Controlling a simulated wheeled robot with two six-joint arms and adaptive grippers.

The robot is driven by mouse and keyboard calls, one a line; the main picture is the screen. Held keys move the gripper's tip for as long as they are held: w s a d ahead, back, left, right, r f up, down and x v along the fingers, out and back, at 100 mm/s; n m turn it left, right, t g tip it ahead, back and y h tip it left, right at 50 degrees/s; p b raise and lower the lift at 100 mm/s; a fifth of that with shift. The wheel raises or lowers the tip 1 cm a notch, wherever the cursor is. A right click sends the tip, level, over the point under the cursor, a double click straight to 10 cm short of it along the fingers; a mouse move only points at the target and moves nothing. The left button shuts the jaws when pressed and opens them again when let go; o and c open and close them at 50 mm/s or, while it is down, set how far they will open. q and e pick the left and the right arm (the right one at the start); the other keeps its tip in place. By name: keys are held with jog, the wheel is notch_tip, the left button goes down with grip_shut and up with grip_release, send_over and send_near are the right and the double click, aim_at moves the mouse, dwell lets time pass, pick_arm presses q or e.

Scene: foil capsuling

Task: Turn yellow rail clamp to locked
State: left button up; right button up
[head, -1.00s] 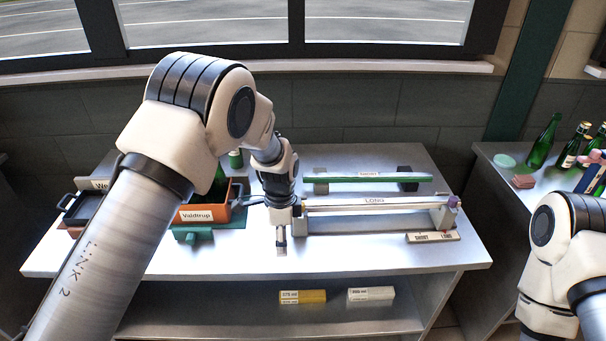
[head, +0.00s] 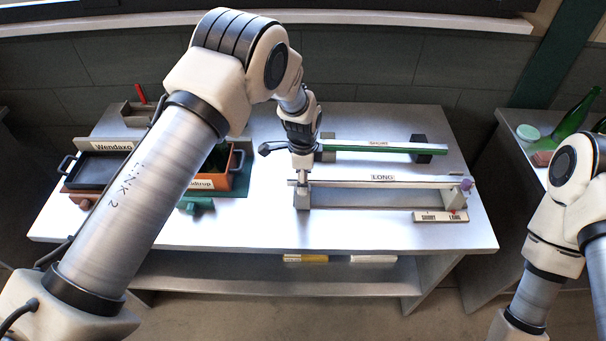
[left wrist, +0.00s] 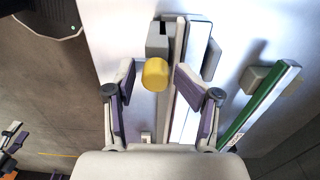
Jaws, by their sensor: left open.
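The yellow rail clamp (left wrist: 156,73) shows in the left wrist view as a rounded yellow knob beside a grey end block (left wrist: 158,38), at the end of the pale long rail (left wrist: 189,90). My left gripper (left wrist: 157,76) is open, with its fingers on either side of the knob and visible gaps. In the head view, my left gripper (head: 303,177) points down at the left end of the long rail (head: 400,182), marked LONG. It hides the yellow clamp there.
A green-edged rail marked SHORT (head: 375,147) lies behind the long one. A purple knob (head: 466,184) is at the long rail's right end, near a SHORT/LONG plate (head: 441,217). An orange crate (head: 237,170) and a black tray (head: 100,169) stand left.

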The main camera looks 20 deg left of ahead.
pick_arm(q)
jog(key=shift+w, duration=0.15)
jog(key=shift+s+d+r, duration=0.15)
jog(key=shift+s+r, duration=0.2)
jog(key=shift+s, duration=0.05)
grip_shut()
jog(key=shift+s, duration=0.1)
pick_arm(e)
jog(key=shift+s+d, duration=0.1)
jog(key=shift+s, duration=0.15)
